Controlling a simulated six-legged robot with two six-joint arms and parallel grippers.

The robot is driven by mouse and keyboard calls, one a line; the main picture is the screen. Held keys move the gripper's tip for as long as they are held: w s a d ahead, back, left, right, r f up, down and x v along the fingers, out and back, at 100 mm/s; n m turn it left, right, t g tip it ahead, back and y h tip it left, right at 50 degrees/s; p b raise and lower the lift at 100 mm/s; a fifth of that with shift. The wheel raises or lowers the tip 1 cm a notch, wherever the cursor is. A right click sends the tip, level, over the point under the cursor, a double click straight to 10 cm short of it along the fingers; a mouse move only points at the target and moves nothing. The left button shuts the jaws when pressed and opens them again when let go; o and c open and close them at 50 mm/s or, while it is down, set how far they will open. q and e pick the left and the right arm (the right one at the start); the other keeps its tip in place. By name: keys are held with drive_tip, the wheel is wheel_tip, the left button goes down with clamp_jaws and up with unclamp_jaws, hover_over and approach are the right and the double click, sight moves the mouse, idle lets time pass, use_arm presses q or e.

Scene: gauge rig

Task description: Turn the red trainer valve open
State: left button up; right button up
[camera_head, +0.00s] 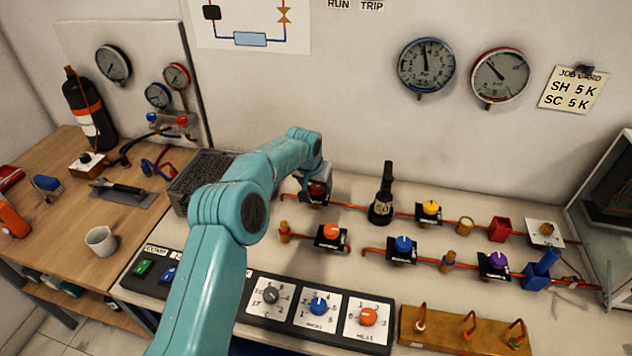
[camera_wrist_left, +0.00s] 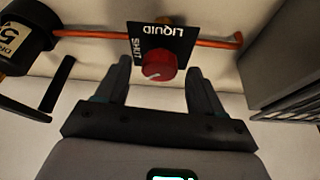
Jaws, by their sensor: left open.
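The red valve knob (camera_wrist_left: 158,65) sits on a black plate (camera_wrist_left: 165,38) lettered "LIQUID" and "SHUT", on a copper pipe. A white mark shows on the knob. My left gripper (camera_wrist_left: 157,76) is open, with one finger on each side of the knob in the wrist view. I cannot tell whether either finger touches it. In the head view the red knob (camera_head: 318,188) shows just below my left gripper (camera_head: 317,177), partly covered by it. My right gripper is not in view.
A black cylindrical device (camera_head: 382,200) stands right of the red valve. A grey finned unit (camera_head: 196,180) stands left. Orange (camera_head: 331,232), blue (camera_head: 403,244), yellow (camera_head: 431,207) and purple (camera_head: 497,260) valves sit nearby. A knob panel (camera_head: 320,329) lies in front.

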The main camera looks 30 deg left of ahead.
use_arm(q)
drive_tip(key=shift+f, duration=0.2)
drive_tip(key=shift+c, duration=0.4)
drive_tip(key=c, duration=1)
drive_tip(key=shift+w, duration=0.1)
